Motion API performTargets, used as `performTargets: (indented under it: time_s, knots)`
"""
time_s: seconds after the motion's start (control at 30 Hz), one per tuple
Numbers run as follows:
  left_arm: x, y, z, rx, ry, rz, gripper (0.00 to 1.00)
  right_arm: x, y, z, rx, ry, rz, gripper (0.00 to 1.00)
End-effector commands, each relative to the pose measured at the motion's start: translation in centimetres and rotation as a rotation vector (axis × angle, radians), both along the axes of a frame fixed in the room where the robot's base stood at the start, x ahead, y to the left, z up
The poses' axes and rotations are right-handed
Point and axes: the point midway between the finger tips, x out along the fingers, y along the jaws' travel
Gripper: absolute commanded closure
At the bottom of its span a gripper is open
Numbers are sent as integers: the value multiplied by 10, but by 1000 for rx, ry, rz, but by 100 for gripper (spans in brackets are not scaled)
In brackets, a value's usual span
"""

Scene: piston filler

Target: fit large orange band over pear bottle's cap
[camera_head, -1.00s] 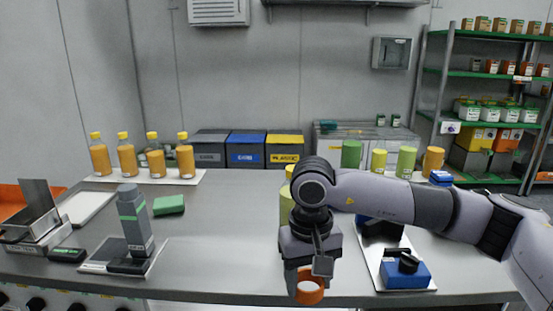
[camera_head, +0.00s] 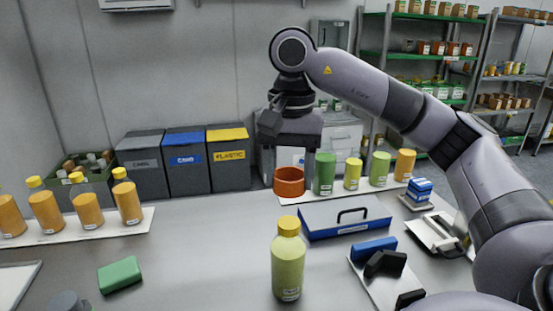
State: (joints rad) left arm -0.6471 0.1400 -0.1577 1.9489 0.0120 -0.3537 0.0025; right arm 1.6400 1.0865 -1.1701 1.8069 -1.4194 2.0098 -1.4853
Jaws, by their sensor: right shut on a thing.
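The pear bottle (camera_head: 287,265) is pale green with a yellow cap (camera_head: 289,224). It stands upright on the table in the lower middle of the head view. My right gripper (camera_head: 288,160) is raised above and beyond the bottle in the picture. It is shut on the large orange band (camera_head: 289,184), which hangs below it as an open ring. The band is apart from the cap and shows above it in the picture. The fingertips are partly hidden behind the gripper body and band. My left gripper is not in view.
Green, yellow and orange cylinders (camera_head: 325,174) stand on a white strip at the back. Orange bottles (camera_head: 127,203) stand at left. A green sponge (camera_head: 120,275) lies front left. Table between is clear.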

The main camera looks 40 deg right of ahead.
Motion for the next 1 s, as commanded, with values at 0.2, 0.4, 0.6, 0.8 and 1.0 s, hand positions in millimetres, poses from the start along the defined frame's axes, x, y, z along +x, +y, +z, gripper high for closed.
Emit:
performTargets:
  time_s: [0.2,0.4,0.6,0.8,1.0]
  knots:
    - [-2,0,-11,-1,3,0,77,0,0,-10,0,0,-3,73]
    - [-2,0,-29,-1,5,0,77,0,0,-26,0,1,-2,73]
    - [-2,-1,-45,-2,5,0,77,0,0,-44,0,1,-1,73]
    - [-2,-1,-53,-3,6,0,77,0,0,-55,1,1,0,73]
    - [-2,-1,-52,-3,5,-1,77,0,0,-55,1,1,-1,73]
